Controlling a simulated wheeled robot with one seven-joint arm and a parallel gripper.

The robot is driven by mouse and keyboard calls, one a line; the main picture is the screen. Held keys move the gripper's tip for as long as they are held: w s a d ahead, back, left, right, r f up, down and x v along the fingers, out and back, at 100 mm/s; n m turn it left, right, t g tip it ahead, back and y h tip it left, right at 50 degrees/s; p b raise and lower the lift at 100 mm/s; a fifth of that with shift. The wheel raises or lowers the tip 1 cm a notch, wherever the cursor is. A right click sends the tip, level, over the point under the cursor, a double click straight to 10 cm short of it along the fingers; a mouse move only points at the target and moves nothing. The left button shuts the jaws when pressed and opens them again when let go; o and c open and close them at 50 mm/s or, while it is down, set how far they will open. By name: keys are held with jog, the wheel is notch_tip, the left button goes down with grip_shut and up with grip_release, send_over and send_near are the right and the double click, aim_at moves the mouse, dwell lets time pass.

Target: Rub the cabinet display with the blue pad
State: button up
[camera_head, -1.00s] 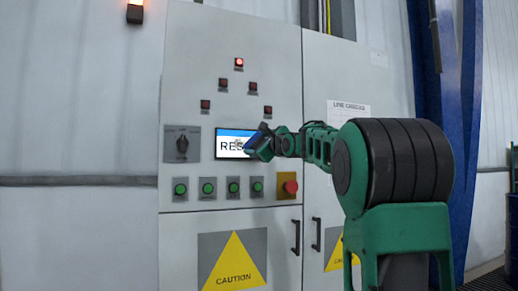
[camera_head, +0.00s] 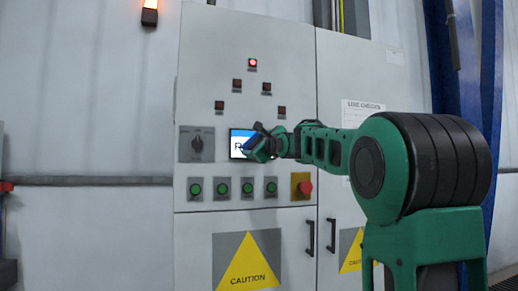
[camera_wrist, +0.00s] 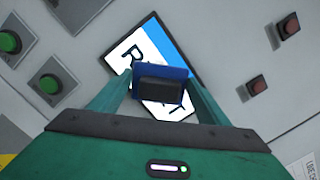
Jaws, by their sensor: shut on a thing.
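The cabinet display (camera_head: 236,146) is a small lit screen with a blue band and dark letters on white. It also shows in the wrist view (camera_wrist: 129,54), tilted, with its middle covered. The blue pad (camera_wrist: 174,73) has a dark block on its near side and is between my gripper's fingers. My gripper (camera_wrist: 158,88) is shut on it. In the head view my gripper (camera_head: 256,146) is in front of the display's right part and hides it. I cannot tell whether the pad touches the screen.
Green buttons (camera_head: 222,188) line up below the display, with a red stop button (camera_head: 304,187) at their right. A rotary switch (camera_head: 196,144) is left of the display. Red lamps (camera_head: 252,63) are above. Door handles (camera_head: 309,238) stick out lower down.

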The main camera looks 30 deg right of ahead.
aim_at(243, 143)
jog(key=shift+w+a, duration=0.25)
jog(key=shift+a, duration=0.65)
jog(key=shift+w+a, duration=0.2)
jog(key=shift+a, duration=0.7)
jog(key=v, duration=0.6)
jog(key=shift+a+r, duration=0.2)
jog(key=shift+a, duration=0.05)
jog(key=v, duration=0.3)
jog(key=shift+a+r, duration=0.1)
jog(key=shift+w, duration=0.1)
jog(key=shift+r+x, duration=0.25)
jog(key=shift+x, duration=0.95)
jog(key=shift+r+x, duration=0.3)
jog(key=shift+x, duration=0.95)
jog(key=shift+r+x, duration=0.25)
jog(key=shift+x, duration=0.95)
